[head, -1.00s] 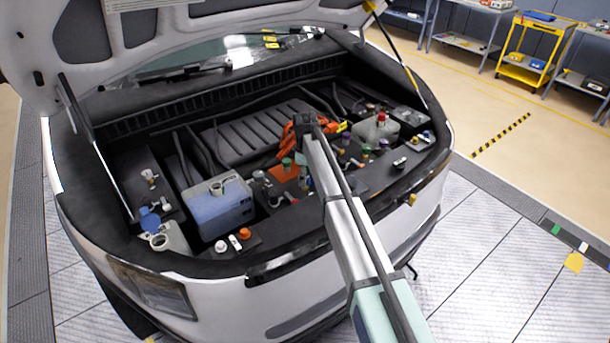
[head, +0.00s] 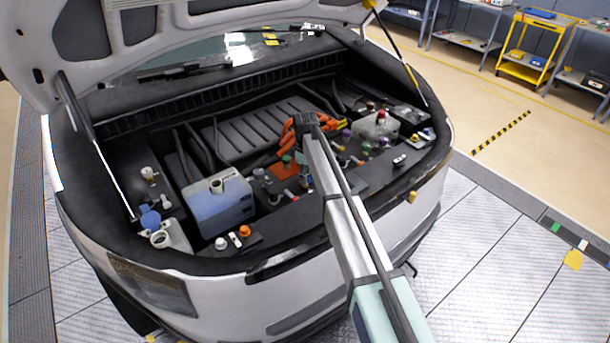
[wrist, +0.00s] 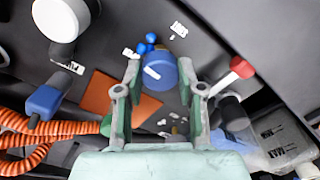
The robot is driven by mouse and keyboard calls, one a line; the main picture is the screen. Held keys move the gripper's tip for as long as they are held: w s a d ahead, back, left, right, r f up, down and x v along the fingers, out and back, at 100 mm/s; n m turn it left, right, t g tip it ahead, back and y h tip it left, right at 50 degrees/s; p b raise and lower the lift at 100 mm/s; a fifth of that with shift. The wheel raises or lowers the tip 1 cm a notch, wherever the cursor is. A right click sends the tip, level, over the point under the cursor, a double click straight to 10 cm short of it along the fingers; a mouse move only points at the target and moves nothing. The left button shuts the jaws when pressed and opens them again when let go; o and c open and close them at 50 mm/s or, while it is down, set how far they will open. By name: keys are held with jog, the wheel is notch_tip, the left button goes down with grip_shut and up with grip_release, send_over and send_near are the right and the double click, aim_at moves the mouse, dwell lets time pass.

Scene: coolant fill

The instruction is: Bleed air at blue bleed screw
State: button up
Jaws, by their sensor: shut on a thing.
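The blue bleed screw (wrist: 160,72) shows in the wrist view as a round blue cap with a white mark on top. My gripper (wrist: 160,66) has a finger on each side of it and is shut on it. The screw's lower part is hidden. A smaller blue fitting (wrist: 149,40) lies just beyond it, apart from the fingers. In the head view my gripper (head: 305,184) is low in the engine bay, mostly hidden by my arm, and the screw cannot be made out there.
An orange plate (wrist: 102,96) and orange corrugated hoses (wrist: 35,140) lie left of the fingers. A red-capped fitting (wrist: 241,68) is close on the right. A white cap (wrist: 60,18) stands at upper left. A blue coolant tank (head: 222,207) stands left in the bay. The raised hood (head: 205,35) is overhead.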

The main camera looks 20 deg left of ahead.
jog(key=shift+f, duration=0.1)
jog(key=m+b, duration=0.1)
jog(key=m, duration=0.3)
jog(key=shift+b, duration=0.35)
jog(key=m+b, duration=0.1)
jog(key=m, duration=0.3)
jog(key=m+b, duration=0.1)
jog(key=m, duration=0.4)
jog(key=shift+m+b, duration=0.3)
jog(key=shift+m, duration=1.5)
jog(key=o, duration=1.1)
jog(key=shift+o, duration=0.2)
